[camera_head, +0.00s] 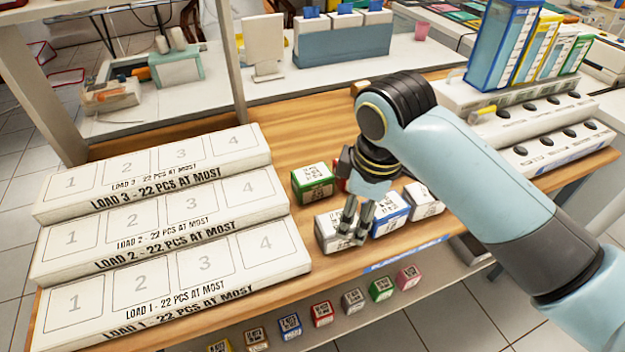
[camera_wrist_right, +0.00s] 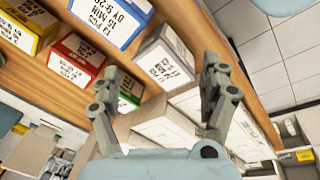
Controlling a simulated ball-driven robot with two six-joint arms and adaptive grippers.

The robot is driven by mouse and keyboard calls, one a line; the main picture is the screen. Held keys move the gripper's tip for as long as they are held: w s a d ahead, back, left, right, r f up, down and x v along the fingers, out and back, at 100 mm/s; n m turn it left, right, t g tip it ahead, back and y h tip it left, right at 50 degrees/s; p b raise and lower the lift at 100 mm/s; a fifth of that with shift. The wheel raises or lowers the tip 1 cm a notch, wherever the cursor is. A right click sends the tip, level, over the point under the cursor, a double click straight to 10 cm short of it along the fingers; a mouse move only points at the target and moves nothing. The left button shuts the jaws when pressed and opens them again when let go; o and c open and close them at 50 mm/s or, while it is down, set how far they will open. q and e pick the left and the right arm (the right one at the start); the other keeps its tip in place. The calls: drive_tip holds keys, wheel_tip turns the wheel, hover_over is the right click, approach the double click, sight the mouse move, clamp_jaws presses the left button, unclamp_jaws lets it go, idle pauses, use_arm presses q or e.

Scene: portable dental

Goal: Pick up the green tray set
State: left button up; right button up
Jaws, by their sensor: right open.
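A green box (camera_head: 312,182) with a white label sits on the wooden table, right of the white stepped rack. In the right wrist view the green box (camera_wrist_right: 126,103) is partly hidden behind a finger. My right gripper (camera_head: 354,222) is open and points down in front of and to the right of the green box, over a grey-white box (camera_head: 327,232). In the right wrist view the gripper (camera_wrist_right: 160,78) has the grey-white box (camera_wrist_right: 165,62) showing between its fingers. I cannot tell whether it touches that box. My left gripper is not in view.
A red box (camera_head: 341,184), a blue box (camera_head: 390,216) and a white box (camera_head: 424,200) stand close by. The stepped rack (camera_head: 160,225) with numbered spaces looks empty. Several small coloured boxes (camera_head: 290,326) line a lower shelf. Tall binders (camera_head: 502,45) stand at the back right.

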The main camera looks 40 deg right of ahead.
sight(312, 173)
drive_tip(key=w+r+n, duration=0.1)
drive_tip(key=w+n, duration=0.1)
drive_tip(key=w, duration=0.3)
drive_tip(key=w+d+r+n+g, duration=0.1)
drive_tip(key=w+n, duration=0.2)
drive_tip(key=w, duration=0.1)
drive_tip(key=w+d+r+n+g, duration=0.1)
drive_tip(key=w+n, duration=0.2)
drive_tip(key=w, duration=0.2)
drive_tip(key=shift+w+d+r+y, duration=0.1)
drive_tip(key=shift+w+r+y, duration=0.1)
drive_tip(key=shift+w+y, duration=0.15)
drive_tip(key=shift+w+f+n, duration=0.1)
drive_tip(key=shift+f+n, duration=0.1)
drive_tip(key=shift+n, duration=0.1)
wheel_tip(312, 173, down, 4)
drive_tip(key=shift+r, duration=0.1)
drive_tip(key=f, duration=0.6)
drive_tip(key=shift+w+a+f, duration=0.1)
drive_tip(key=shift+w+a, duration=0.1)
drive_tip(key=shift+a, duration=0.1)
drive_tip(key=c, duration=1.4)
drive_tip(key=shift+r, duration=0.2)
drive_tip(key=shift+c, duration=0.2)
